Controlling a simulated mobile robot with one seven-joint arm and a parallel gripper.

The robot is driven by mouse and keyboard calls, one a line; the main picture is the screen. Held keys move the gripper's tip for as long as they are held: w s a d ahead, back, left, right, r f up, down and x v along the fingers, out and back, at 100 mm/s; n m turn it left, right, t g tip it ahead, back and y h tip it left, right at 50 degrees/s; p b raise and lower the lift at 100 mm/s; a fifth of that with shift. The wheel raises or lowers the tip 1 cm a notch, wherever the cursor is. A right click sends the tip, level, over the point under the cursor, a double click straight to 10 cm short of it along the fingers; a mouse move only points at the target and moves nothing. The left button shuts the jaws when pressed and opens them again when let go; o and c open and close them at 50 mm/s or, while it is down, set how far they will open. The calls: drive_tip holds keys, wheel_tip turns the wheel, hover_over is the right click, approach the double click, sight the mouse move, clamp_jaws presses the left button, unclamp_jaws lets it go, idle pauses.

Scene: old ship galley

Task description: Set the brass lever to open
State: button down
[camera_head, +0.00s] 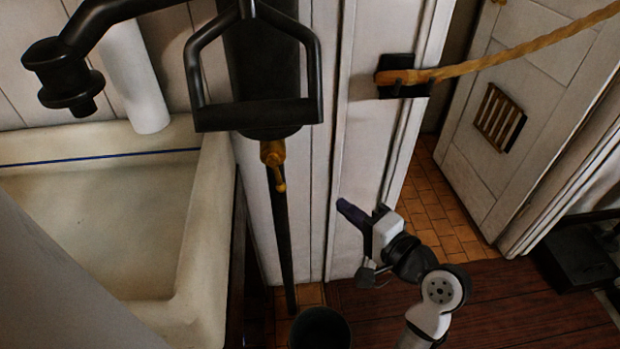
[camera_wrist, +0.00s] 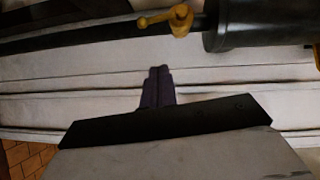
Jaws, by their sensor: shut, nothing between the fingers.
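A small brass lever (camera_head: 278,177) sits on the black pipe just below the wide black pump body, its handle hanging down with a rounded tip. It also shows in the wrist view as a brass lever (camera_wrist: 165,18) at the top, its handle reaching left along the thin pipe. My gripper (camera_head: 345,208) is to the right of and below the lever, in front of the white wall post, apart from the lever. In the wrist view my gripper's dark fingers (camera_wrist: 157,72) are together and empty, pointing toward the white boards.
A cream sink (camera_head: 205,200) stands at the left. The black pump (camera_head: 262,75) with its loop handle rises above the lever. A rope (camera_head: 510,60) spans the doorway from a black wall plate. A dark bucket (camera_head: 320,328) stands on the floor below the pipe.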

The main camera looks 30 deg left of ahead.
drive_tip(key=p, duration=0.2)
approach(281, 179)
drive_tip(key=w+a, duration=0.3)
drive_tip(key=w, duration=0.2)
drive_tip(key=a, duration=0.1)
drive_tip(key=s+a, duration=0.1)
drive_tip(key=a+p, duration=0.1)
drive_tip(key=shift+s+f, duration=0.25)
drive_tip(key=shift+s, duration=0.1)
drive_tip(key=shift+s+a+f+m, duration=0.1)
drive_tip(key=shift+s+a+m, duration=0.25)
drive_tip(key=shift+a, duration=0.15)
drive_tip(key=shift+w, duration=0.1)
